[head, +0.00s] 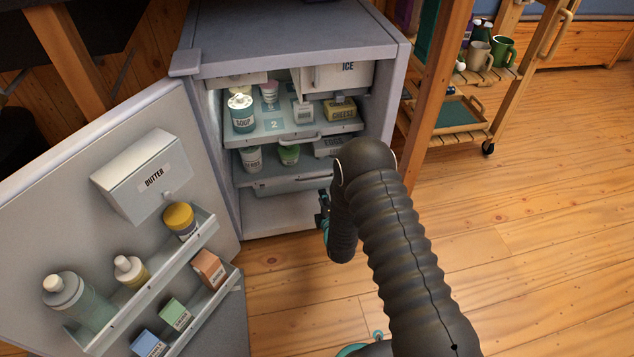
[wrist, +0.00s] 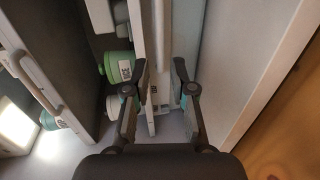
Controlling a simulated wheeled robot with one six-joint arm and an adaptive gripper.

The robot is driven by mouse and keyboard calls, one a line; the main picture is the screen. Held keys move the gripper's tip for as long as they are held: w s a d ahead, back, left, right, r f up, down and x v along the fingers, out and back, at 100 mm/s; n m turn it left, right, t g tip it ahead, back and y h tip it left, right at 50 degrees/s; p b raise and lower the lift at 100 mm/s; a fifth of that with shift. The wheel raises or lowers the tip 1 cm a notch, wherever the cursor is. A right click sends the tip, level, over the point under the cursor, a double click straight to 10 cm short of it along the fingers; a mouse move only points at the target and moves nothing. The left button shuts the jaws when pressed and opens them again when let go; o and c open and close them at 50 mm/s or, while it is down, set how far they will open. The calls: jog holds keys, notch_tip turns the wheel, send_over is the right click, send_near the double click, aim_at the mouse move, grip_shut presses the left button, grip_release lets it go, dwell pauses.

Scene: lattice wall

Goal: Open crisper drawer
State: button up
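The fridge stands open. Below its lower shelf is a pale front (head: 285,185) with a bar-like edge, which I take to be the crisper drawer; it looks shut, and its right end is partly hidden by my arm. My gripper (head: 323,208) is at the right side of the fridge's lower opening, mostly hidden behind my arm. In the wrist view my gripper (wrist: 157,75) has its two fingers spread apart. A narrow white panel (wrist: 157,40) shows between and beyond the fingers. I cannot tell whether they touch it.
The open fridge door (head: 205,140) with its butter box (head: 140,180) and bottles fills the left. A pull-out shelf (head: 270,137) holds a soup jar (head: 241,116) and cheese. A wooden post (head: 432,90) and trolley (head: 470,125) stand right. The floor in front is clear.

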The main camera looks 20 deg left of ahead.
aim_at(317, 180)
jog(key=x, duration=1)
jog(key=shift+d+b, duration=0.1)
jog(key=shift+b, duration=0.3)
grip_shut()
